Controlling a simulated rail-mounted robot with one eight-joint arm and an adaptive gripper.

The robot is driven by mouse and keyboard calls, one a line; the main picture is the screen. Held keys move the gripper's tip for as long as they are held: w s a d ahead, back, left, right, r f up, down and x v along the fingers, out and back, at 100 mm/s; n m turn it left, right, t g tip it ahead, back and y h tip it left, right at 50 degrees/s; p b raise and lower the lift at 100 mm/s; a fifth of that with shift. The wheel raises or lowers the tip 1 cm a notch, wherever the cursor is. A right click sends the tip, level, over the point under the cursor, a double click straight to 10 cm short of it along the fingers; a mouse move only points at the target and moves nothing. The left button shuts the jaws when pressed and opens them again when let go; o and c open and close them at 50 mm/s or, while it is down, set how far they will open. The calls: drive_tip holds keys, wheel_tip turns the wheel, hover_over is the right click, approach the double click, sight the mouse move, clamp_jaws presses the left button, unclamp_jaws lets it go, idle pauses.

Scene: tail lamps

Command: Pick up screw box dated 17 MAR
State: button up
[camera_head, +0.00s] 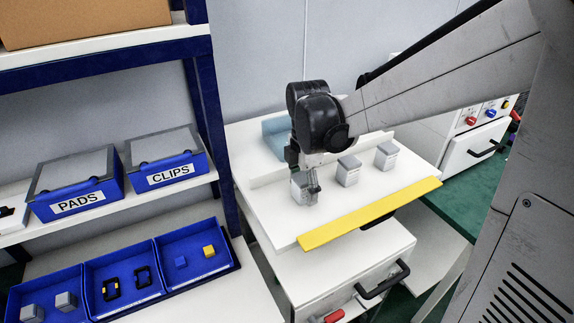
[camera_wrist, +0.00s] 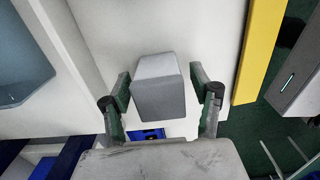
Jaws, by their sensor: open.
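Three small grey boxes stand in a row on a white tabletop with a yellow front edge: a left one (camera_head: 301,193), a middle one (camera_head: 348,171) and a right one (camera_head: 386,155). No date can be read on any of them, so I cannot tell which is dated 17 MAR. My gripper (camera_head: 309,182) is low at the left box and partly covers it. In the wrist view a grey box (camera_wrist: 158,88) lies between the two open fingers of my gripper (camera_wrist: 160,80), with a gap on each side.
The yellow edge strip (camera_head: 370,214) runs along the table front. A low white ledge (camera_head: 268,176) and a blue bin (camera_head: 277,134) are behind. Left shelves hold blue boxes marked PADS (camera_head: 75,200) and CLIPS (camera_head: 168,175), above blue trays (camera_head: 125,284) of small parts.

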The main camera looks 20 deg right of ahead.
drive_tip(key=c, duration=1.3)
drive_tip(key=shift+r, duration=0.2)
